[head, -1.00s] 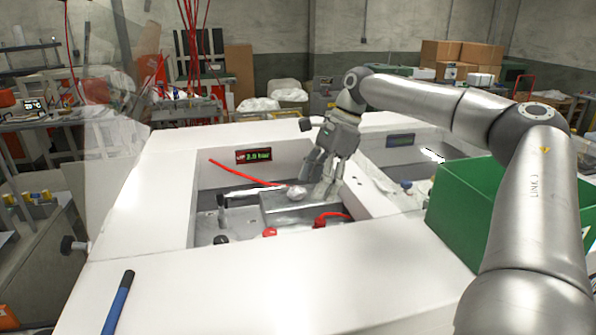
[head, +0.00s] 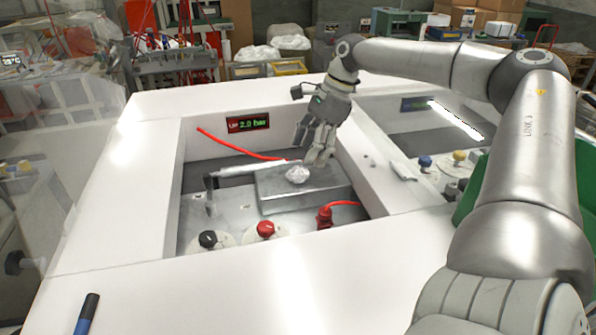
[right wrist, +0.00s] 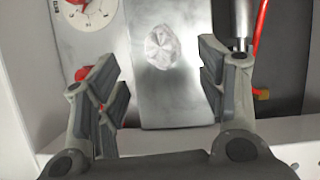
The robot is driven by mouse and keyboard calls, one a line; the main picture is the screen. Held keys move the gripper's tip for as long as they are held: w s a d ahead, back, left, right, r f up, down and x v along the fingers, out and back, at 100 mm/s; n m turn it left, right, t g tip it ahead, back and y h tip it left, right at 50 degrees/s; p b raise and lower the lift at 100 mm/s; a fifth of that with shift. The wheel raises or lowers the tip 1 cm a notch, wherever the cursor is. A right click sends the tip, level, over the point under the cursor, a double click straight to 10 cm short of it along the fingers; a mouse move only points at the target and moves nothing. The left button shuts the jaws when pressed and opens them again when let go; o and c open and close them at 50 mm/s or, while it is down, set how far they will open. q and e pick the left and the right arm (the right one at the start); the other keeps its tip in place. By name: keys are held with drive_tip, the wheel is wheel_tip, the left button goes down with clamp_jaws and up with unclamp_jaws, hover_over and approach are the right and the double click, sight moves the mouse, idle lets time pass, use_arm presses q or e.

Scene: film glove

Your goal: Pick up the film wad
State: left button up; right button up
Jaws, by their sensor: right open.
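The film wad (head: 298,174) is a small crumpled, whitish translucent lump. It lies on top of a grey metal block (head: 325,195) inside the recess of the white bench. In the right wrist view the wad (right wrist: 161,46) sits beyond the fingertips, between the lines of the two fingers. My right gripper (head: 309,150) is open and empty, above and just behind the wad, apart from it; its fingers also show in the right wrist view (right wrist: 163,75). My left gripper is not in view.
The recess also holds a black knob (head: 208,239), a red knob (head: 265,229), a red connector with a cable (head: 325,216) and a metal rod. White walls surround it. A display (head: 247,123) is on the back wall. A blue-black pen-like tool (head: 87,313) lies at front left.

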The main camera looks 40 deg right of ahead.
sight(299, 167)
drive_tip(key=shift+w+f, duration=0.15)
drive_tip(key=shift+f, duration=0.15)
drive_tip(key=p+x, duration=0.2)
drive_tip(key=x, duration=0.1)
drive_tip(key=shift+a+f, duration=0.2)
drive_tip(key=shift+a, duration=0.2)
drive_tip(key=shift+w+a+f, duration=0.1)
drive_tip(key=shift+w+f, duration=0.1)
drive_tip(key=shift+f, duration=0.25)
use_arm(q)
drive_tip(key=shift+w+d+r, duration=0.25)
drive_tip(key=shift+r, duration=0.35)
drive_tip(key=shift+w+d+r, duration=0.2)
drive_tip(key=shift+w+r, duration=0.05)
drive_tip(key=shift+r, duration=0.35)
use_arm(e)
drive_tip(key=c, duration=0.9)
